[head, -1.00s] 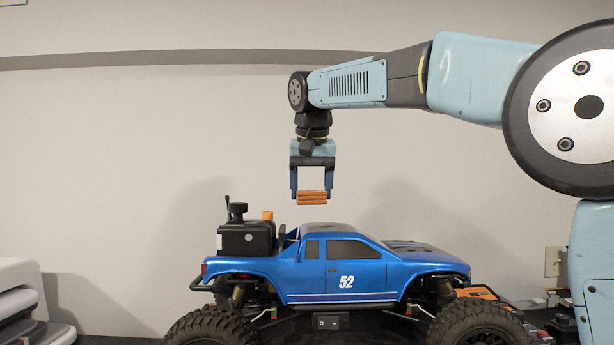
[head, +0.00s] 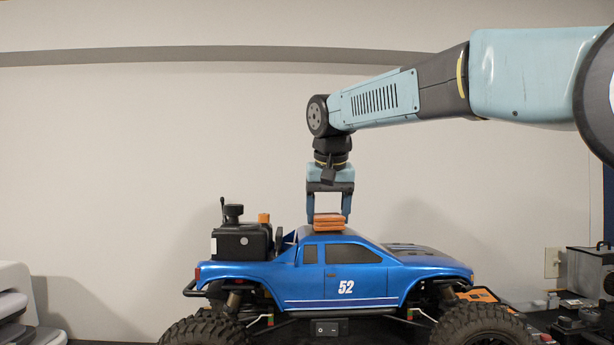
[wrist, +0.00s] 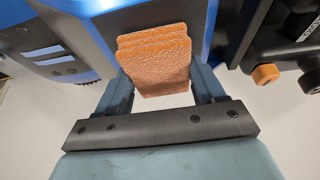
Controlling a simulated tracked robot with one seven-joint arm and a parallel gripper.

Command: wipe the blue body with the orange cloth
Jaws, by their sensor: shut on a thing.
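The blue body (head: 325,262) belongs to a model truck with the number 52 on its door. The orange cloth (head: 328,222) is a folded pad between the fingers of my gripper (head: 328,218). My gripper points down and is shut on the cloth, just over the truck's roof. The cloth's underside appears to touch the roof or lie very close to it. In the wrist view the cloth (wrist: 155,60) shows large between the fingers, with the blue body (wrist: 70,40) behind it.
A black box with an orange cap (head: 264,218) stands on the truck's rear bed, left of my gripper. Large black tyres (head: 205,328) carry the truck. White stacked items (head: 15,300) stand at the far left.

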